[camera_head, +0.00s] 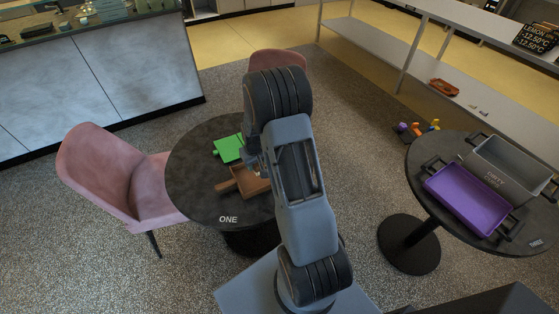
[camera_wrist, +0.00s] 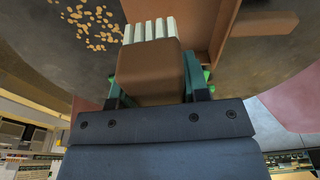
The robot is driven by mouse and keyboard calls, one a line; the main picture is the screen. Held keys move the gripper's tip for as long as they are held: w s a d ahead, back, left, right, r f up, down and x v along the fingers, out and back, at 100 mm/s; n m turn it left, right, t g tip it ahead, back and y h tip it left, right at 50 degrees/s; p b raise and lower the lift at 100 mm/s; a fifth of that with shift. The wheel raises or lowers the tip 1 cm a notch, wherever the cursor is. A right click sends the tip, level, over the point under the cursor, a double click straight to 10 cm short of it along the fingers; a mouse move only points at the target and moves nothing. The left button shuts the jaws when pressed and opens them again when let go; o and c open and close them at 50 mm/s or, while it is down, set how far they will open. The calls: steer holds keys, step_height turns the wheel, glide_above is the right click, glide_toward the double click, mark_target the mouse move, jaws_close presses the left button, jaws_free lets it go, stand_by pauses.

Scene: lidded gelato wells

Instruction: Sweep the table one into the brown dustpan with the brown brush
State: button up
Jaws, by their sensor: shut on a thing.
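Table one (camera_head: 205,205) is a dark round table marked "ONE". My gripper (camera_wrist: 153,76) is shut on the brown brush (camera_wrist: 150,84), whose white bristles (camera_wrist: 149,30) point away from the palm in the wrist view. The brown dustpan (camera_head: 254,184) lies on the table, with its handle to the left. In the wrist view the dustpan (camera_wrist: 215,28) is just right of the bristles. Tan crumbs (camera_wrist: 91,24) lie scattered on the table left of the bristles. In the head view my arm hides the brush and crumbs. I cannot tell whether the bristles touch the table.
A green object (camera_head: 228,149) lies on table one behind the dustpan. A pink chair (camera_head: 105,176) stands left of the table, another (camera_head: 277,61) behind it. Table three (camera_head: 433,221) at right holds a purple bin (camera_head: 467,200) and a grey bin (camera_head: 512,168).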

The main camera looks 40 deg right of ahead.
steer(key=shift+m, duration=0.3)
steer(key=d+b, duration=0.1)
steer(key=d, duration=0.2)
steer(key=d+f+b, duration=0.1)
steer(key=d, duration=0.2)
steer(key=d+f+b, duration=0.1)
steer(key=d, duration=0.3)
steer(key=shift+d+f+b, duration=0.1)
steer(key=shift+f+b, duration=1.8)
steer(key=shift+f, duration=0.95)
steer(key=shift+w+d+r, duration=0.1)
steer(key=shift+w+r, duration=0.05)
steer(key=shift+w, duration=0.4)
steer(key=shift+w+d+r, duration=0.1)
steer(key=shift+w, duration=0.45)
steer(key=shift+f+b, duration=0.7)
steer(key=shift+f, duration=0.1)
steer(key=o, duration=1)
steer(key=shift+r, duration=0.1)
steer(key=c, duration=0.3)
steer(key=shift+c, duration=0.2)
steer(key=shift+r+p, duration=0.35)
steer(key=shift+r, duration=0.25)
